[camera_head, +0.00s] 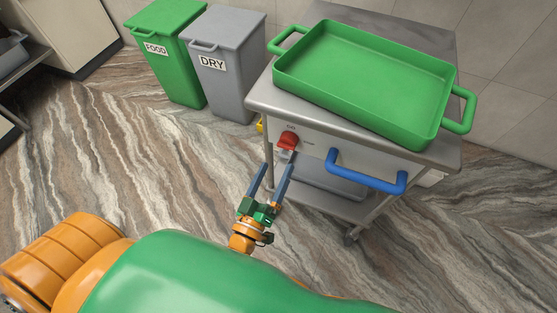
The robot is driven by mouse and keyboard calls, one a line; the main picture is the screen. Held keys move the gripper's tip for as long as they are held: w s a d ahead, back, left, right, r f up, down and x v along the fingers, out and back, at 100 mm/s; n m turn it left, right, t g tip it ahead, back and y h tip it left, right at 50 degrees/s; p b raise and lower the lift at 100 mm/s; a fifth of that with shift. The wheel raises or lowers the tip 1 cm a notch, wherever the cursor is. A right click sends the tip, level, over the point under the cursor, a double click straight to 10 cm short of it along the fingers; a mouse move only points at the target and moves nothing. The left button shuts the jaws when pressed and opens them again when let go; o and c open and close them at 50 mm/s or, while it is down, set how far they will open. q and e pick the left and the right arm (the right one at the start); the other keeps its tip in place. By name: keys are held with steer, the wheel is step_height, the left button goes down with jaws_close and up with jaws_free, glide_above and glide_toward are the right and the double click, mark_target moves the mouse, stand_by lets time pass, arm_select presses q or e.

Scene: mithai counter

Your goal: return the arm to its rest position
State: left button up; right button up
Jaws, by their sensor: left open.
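My left gripper (271,183) is in the lower middle of the head view, with its two blue-grey fingers apart and nothing between them. It points toward the front of the metal cart (458,158), just below a red knob (288,140) on the cart's front panel. I cannot tell whether the fingertips touch the panel. My left arm, orange and green, fills the bottom of the view. My right gripper is not in view.
A green tray (365,85) with two handles sits on the cart top. A blue handle (365,172) sticks out from the cart front. A green FOOD bin (172,65) and a grey DRY bin (230,85) stand left of the cart. The marbled floor (110,150) at left is clear.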

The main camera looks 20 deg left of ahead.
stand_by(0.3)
arm_select(q)
steer(key=s+f+m+g+h+p, duration=0.2)
steer(key=s+f+m+g+p, duration=0.4)
steer(key=f, duration=0.5)
steer(key=s+a+f+m+g+y+p, duration=0.1)
steer(key=s+a+f+g+p, duration=0.1)
steer(key=s, duration=0.5)
steer(key=s+a+f+m+g+p, duration=0.1)
steer(key=s+a+f+g+p, duration=0.1)
steer(key=s+f+g, duration=0.2)
steer(key=s+a+f+g+y+p, duration=0.1)
steer(key=s+a+f+g+p, duration=0.1)
steer(key=s+g, duration=0.4)
steer(key=s+f, duration=0.1)
steer(key=s, duration=0.2)
steer(key=shift+s+a+m+y, duration=0.2)
steer(key=shift+s+m+y, duration=0.1)
steer(key=shift+s+m, duration=0.1)
